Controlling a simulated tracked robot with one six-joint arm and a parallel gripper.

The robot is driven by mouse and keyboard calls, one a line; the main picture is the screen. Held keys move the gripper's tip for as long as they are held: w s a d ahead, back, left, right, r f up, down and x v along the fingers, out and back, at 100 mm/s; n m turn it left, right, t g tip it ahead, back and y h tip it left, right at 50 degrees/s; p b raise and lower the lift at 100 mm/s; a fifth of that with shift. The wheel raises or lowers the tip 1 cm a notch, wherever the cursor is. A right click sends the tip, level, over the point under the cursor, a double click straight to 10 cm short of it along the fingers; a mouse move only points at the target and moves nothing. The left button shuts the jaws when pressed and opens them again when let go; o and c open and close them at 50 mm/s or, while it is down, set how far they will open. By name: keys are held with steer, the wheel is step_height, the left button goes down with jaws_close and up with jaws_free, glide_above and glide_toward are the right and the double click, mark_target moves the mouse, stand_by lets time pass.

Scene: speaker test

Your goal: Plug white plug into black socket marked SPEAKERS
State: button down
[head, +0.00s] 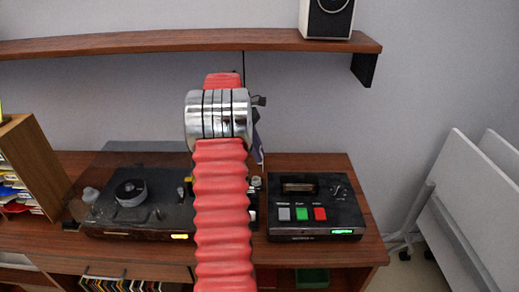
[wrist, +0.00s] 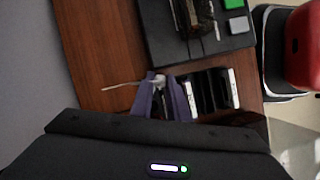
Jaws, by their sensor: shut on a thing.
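My gripper (wrist: 162,98) has two purple-grey fingers closed on a white plug (wrist: 158,79) in the wrist view. A thin pale cord (wrist: 120,86) runs left from the plug. The plug is held in front of the wooden surface; I cannot tell whether it touches anything. In the head view my red arm hides most of the gripper, and the plug cannot be made out. Black blocks with white ends (wrist: 208,92) stand just right of the fingers. No SPEAKERS marking is readable, so I cannot tell which part is the black socket.
A black deck (head: 315,210) with grey, green and red buttons stands at the right of the wooden desk (head: 330,162). A turntable (head: 130,200) stands at the left, beside a bookcase (head: 30,165). A wall shelf (head: 130,42) holds a speaker (head: 327,18) above.

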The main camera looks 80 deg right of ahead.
steer(key=w+f+n+t+h, duration=0.1)
steer(key=n+t, duration=0.3)
steer(key=n, duration=1)
steer(key=w+f+n+t+h, duration=0.2)
steer(key=w+f+n+t, duration=0.1)
steer(key=n, duration=1.2)
steer(key=shift+w+d+t+h, duration=0.3)
steer(key=shift+w+d+t, duration=0.15)
steer(key=shift+w, duration=0.3)
steer(key=shift+n, duration=0.3)
steer(key=shift+f, duration=0.2)
steer(key=shift+f, duration=2)
steer(key=shift+f, duration=1.4)
stand_by(0.5)
